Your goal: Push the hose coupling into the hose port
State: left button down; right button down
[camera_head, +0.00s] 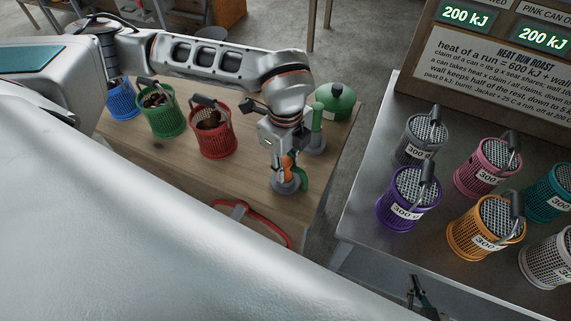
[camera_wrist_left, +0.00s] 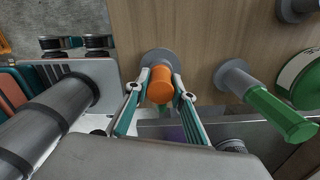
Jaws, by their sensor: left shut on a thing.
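An orange cylinder (camera_wrist_left: 160,91), which looks like the hose coupling, is between the two teal fingers of my left gripper (camera_wrist_left: 161,84). In the head view my left gripper (camera_head: 288,170) points down, shut on the orange coupling (camera_head: 287,164). Just under it on the wooden table is a grey round base (camera_head: 286,187), which may be the hose port. It also shows behind the coupling in the left wrist view (camera_wrist_left: 157,56). I cannot tell how deep the coupling sits in it. My right gripper (camera_head: 419,294) is partly in view at the bottom; its opening is unclear.
A green post on a grey base (camera_head: 316,124) and a green round container (camera_head: 335,101) stand close by. A red loop (camera_head: 262,228) lies at the table's front edge. Blue, green and red baskets (camera_head: 213,138) stand left. Several labelled baskets (camera_head: 408,205) fill the metal table.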

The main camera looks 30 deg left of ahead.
pick_arm(q)
jog(key=shift+r, duration=0.6)
dwell(0.3)
jog(key=c, duration=2.6)
grip_release()
jog(key=shift+r, duration=0.1)
grip_shut()
jog(key=shift+r+p, duration=0.8)
jog(key=shift+r, duration=0.9)
